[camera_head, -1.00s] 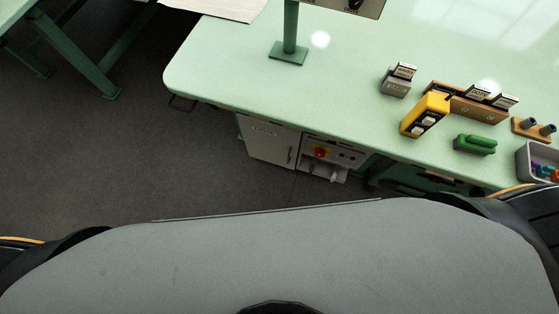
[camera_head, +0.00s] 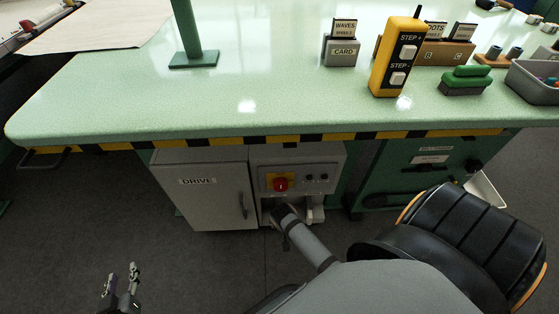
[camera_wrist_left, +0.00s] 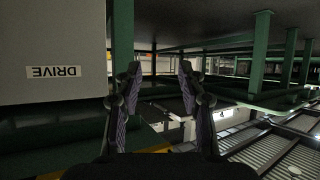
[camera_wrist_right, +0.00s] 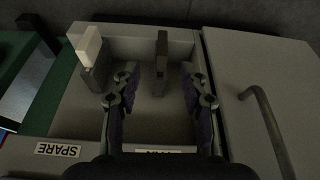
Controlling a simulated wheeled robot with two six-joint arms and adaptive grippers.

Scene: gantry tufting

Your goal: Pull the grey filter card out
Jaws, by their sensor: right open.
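In the right wrist view, an open bay in the cabinet holds a dark grey-brown upright card (camera_wrist_right: 162,62) and a grey piece with a pale top (camera_wrist_right: 92,48) to its left. No readable label marks either as the filter card. My right gripper (camera_wrist_right: 158,80) is open, its fingers on either side of the dark card in this view; contact is not clear. In the head view my right gripper (camera_head: 284,213) is at the lower bay, mostly hidden. My left gripper (camera_head: 122,280) is open and empty, low left of the cabinet; its fingers also show in the left wrist view (camera_wrist_left: 160,80).
The DRIVE door (camera_head: 205,195) with its handle is shut beside the bay. A red knob (camera_head: 281,184) sits above the bay. The green table (camera_head: 130,105) with its striped edge overhangs. A yellow pendant (camera_head: 397,55) and grey bin (camera_head: 530,85) stand on top.

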